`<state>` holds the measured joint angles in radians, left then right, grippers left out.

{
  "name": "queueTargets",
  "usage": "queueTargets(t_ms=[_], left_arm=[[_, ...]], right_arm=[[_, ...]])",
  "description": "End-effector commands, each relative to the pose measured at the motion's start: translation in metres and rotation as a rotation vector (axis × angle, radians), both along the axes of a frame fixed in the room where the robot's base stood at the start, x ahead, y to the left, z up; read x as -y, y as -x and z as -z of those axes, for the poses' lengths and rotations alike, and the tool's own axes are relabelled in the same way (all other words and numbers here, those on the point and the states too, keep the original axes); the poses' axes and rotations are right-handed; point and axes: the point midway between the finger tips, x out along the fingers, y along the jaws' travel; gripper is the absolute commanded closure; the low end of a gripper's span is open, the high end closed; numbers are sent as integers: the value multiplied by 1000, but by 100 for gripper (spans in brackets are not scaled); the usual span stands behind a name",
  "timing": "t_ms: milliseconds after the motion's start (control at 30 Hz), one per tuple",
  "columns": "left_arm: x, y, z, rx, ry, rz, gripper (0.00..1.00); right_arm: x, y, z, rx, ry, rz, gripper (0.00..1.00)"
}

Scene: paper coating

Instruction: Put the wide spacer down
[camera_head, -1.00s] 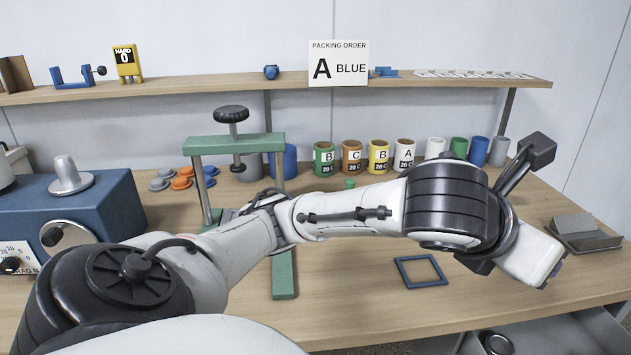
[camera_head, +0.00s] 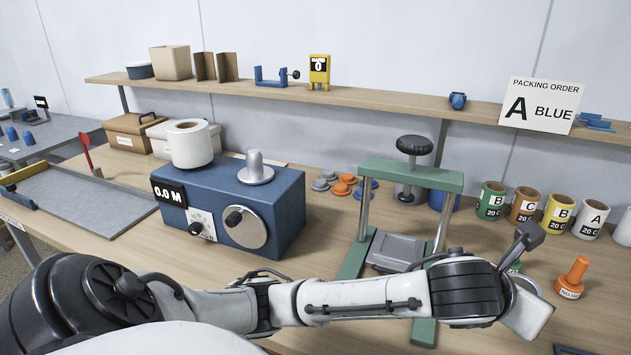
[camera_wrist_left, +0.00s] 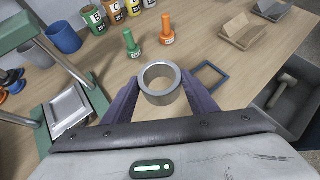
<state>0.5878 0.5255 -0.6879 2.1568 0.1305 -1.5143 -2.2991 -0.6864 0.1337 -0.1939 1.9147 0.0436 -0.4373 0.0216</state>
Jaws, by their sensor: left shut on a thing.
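The wide spacer (camera_wrist_left: 161,98) is a short, thick grey metal ring. In the left wrist view it sits between the two purple fingers of my left gripper (camera_wrist_left: 160,88), which is shut on it. Bare table shows through its hole; its height above the wood is hard to judge. My right gripper is in neither current view.
A green press (camera_head: 412,172) stands behind my arm, beside a blue machine (camera_head: 268,200). Orange (camera_wrist_left: 167,36) and green (camera_wrist_left: 131,44) pegs stand beyond the ring. A blue square frame (camera_wrist_left: 222,80) lies right of it.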

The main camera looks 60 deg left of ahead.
Motion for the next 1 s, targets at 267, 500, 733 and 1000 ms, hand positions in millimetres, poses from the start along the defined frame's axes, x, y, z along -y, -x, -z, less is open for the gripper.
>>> queueTargets(t_ms=[267, 500, 733, 1000], left_arm=[[6, -4, 21, -3, -23, -6, 71], [5, -3, 49, -10, -22, -7, 71], [5, -4, 81, -5, -22, -8, 71], [5, -4, 114, -7, -21, -8, 71]], right_arm=[[2, 1, -10, -1, 1, 3, 72], [2, 2, -8, -5, 2, 4, 72], [3, 2, -8, -7, 4, 3, 72], [3, 2, -9, -6, 4, 2, 72]])
